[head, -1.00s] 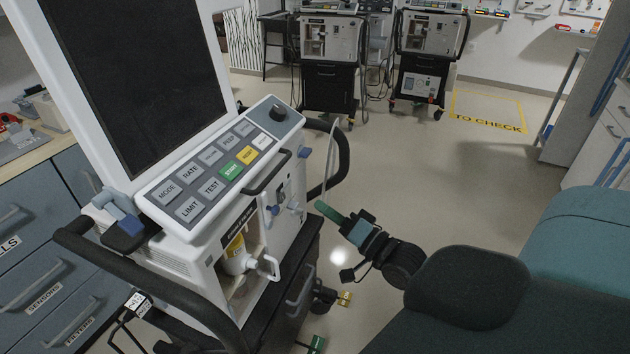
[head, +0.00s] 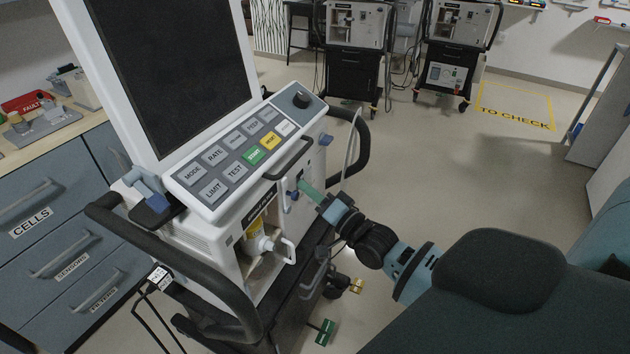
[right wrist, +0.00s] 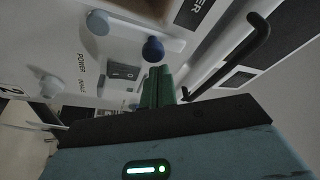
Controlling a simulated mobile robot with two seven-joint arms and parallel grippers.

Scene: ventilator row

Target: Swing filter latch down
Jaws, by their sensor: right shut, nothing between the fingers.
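The ventilator (head: 225,228) stands on a cart at the left of the head view. On its front is an open bay with a yellow-and-white filter (head: 256,243) and a white handle (head: 289,251) beside it. My right gripper (head: 308,190) has green fingers, shut and empty, close to the front panel right of the bay. In the right wrist view, its fingertips (right wrist: 158,76) are just below a dark blue knob (right wrist: 153,49) at the end of a pale lever, which looks like the latch. Whether they touch is unclear. My left gripper is out of view.
A black bar handle (head: 288,158) juts from the front above the bay, close to my right gripper. A black cart rail (head: 180,260) curves around the near side. Drawers (head: 60,260) stand at left.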

